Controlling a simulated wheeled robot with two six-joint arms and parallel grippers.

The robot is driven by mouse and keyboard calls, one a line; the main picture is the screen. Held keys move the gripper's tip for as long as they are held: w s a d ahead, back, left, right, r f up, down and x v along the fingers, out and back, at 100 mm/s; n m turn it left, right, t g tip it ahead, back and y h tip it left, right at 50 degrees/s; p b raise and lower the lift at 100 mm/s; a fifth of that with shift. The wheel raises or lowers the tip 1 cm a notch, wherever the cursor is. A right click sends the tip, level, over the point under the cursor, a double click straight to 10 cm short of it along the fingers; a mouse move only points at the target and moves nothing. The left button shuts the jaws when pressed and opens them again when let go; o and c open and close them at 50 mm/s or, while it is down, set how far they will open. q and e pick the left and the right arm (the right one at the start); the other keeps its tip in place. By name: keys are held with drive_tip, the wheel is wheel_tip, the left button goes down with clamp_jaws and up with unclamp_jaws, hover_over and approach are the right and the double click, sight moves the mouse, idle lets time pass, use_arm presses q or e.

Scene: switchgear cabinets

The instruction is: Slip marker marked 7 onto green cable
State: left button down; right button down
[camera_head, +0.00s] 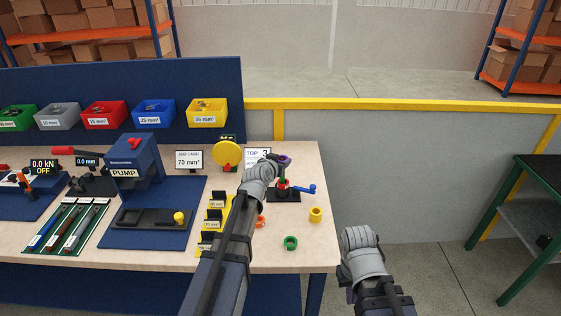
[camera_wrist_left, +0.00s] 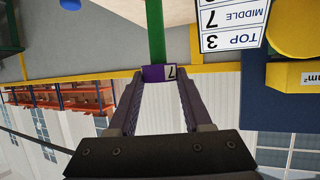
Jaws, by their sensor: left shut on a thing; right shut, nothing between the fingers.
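The purple marker with a 7 (camera_wrist_left: 158,73) is between the fingertips of my left gripper (camera_wrist_left: 157,80), which is shut on it. The green cable (camera_wrist_left: 155,32) meets the marker's edge in the left wrist view; I cannot tell whether its end is inside the marker or just touching. In the head view my left gripper (camera_head: 281,161) is over the small dark stand (camera_head: 287,196) with a blue handle (camera_head: 306,189); the cable is mostly hidden there. My right gripper (camera_head: 359,238) is empty, off the table's right edge; its fingers are hard to see.
A card (camera_wrist_left: 232,22) reads TOP 3, MIDDLE 7. A yellow ring (camera_head: 315,214), a green ring (camera_head: 291,242) and an orange ring (camera_head: 261,222) lie on the workbench (camera_head: 315,255). A yellow disc (camera_head: 227,154) stands left of my left gripper. The blue pump (camera_head: 134,164) is farther left.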

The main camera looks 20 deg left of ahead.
use_arm(q)
drive_tip(key=shift+f+b, duration=1)
drive_tip(key=shift+f, duration=0.15)
drive_tip(key=shift+c, duration=1.3)
unclamp_jaws()
drive_tip(key=p+v, duration=0.3)
drive_tip(key=v, duration=0.5)
drive_tip(key=shift+w, duration=0.1)
drive_tip(key=shift+d, duration=0.1)
